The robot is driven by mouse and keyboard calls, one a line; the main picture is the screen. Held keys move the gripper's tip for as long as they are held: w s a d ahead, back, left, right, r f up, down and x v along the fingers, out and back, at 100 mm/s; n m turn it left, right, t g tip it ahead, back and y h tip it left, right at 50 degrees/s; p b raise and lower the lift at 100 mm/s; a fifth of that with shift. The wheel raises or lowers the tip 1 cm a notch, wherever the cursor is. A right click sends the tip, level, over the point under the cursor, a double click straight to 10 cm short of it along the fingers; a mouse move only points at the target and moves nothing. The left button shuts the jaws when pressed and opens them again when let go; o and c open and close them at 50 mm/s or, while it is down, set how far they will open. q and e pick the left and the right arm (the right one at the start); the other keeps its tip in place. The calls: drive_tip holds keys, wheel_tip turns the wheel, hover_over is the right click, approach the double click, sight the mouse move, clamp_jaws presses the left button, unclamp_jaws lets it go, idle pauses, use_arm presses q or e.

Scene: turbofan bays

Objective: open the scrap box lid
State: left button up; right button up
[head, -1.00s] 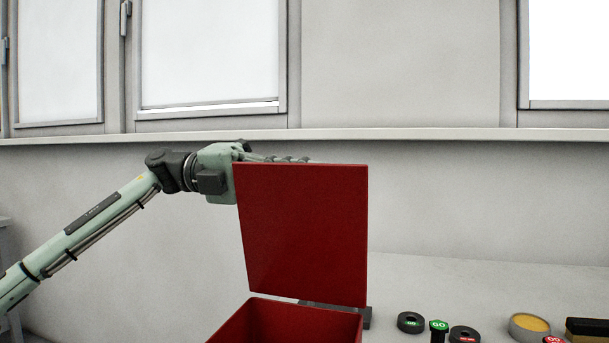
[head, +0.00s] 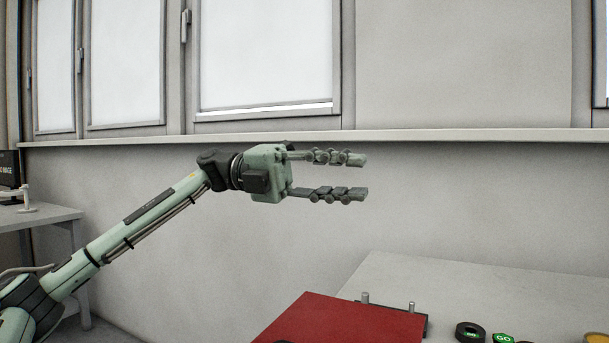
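The red scrap box lid (head: 350,320) lies flat and shut at the bottom of the head view, cut off by the lower edge. A dark hinge bar with two short pins shows behind it. My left gripper (head: 364,176) is open and empty, its two fingers pointing right, in the air above and behind the lid and clear of it. The box body below the lid is out of view or hidden. My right gripper is not in view.
A grey worktop (head: 480,290) extends right of the lid. Dark ring gauge (head: 470,331) and green GO piece (head: 503,338) sit on it. A wall with a window ledge (head: 450,137) stands behind. Another table (head: 45,213) is at the far left.

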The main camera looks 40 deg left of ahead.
use_arm(q)
drive_tip(key=v, duration=0.9)
drive_tip(key=shift+a, duration=0.1)
